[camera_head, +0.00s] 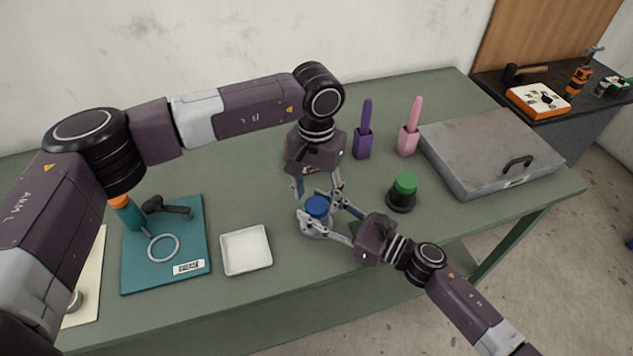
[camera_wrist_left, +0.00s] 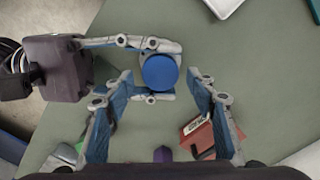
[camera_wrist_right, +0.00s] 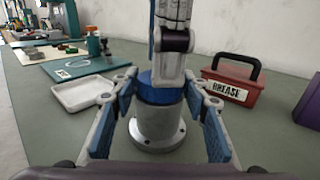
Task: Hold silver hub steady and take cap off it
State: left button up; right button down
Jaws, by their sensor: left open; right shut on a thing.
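The silver hub (camera_wrist_right: 158,128) stands upright on the green table with the blue cap (camera_wrist_right: 160,90) on top. In the head view the cap (camera_head: 317,205) and part of the hub (camera_head: 314,231) show between the grippers. My right gripper (camera_head: 322,216) is shut on the hub, one finger on each side. My left gripper (camera_head: 318,187) is open and points down just above the cap. In the left wrist view the cap (camera_wrist_left: 160,72) lies between the left fingertips, with gaps showing on both sides. A left finger hides part of the cap in the right wrist view.
A white tray (camera_head: 246,250) and a teal mat (camera_head: 140,270) lie left of the hub. A red grease box (camera_wrist_right: 232,88) stands behind it. A green-topped black piece (camera_head: 403,194), purple (camera_head: 363,143) and pink (camera_head: 408,140) holders and a grey case (camera_head: 490,150) are right.

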pick_arm(q)
jog(key=shift+f, duration=1.3)
jog(key=c, duration=1.2)
jog(key=n, duration=0.3)
jog(key=o, duration=1.3)
jog(key=shift+r, duration=0.15)
